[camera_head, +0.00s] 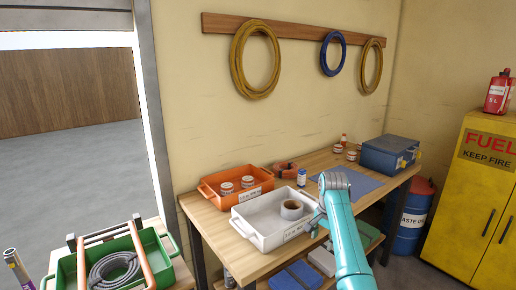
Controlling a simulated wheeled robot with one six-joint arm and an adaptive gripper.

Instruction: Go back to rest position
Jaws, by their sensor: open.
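My teal arm reaches up from the bottom right of the head view to the front edge of the wooden workbench (220,226). My gripper (316,221) is partly hidden beside the arm, at the right end of a white tray (262,242). The gripper is open, and I see nothing held in it. A roll of tape (291,209) lies in the white tray, just left of the gripper. I cannot tell whether the gripper touches the tray.
An orange tray (207,193) with small tins stands behind the white one. A blue mat (350,186) and blue toolbox (389,153) are to the right. A green crate (172,265) with a grey hose is at lower left. A blue drum (410,222) and yellow fuel cabinet (474,200) stand right.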

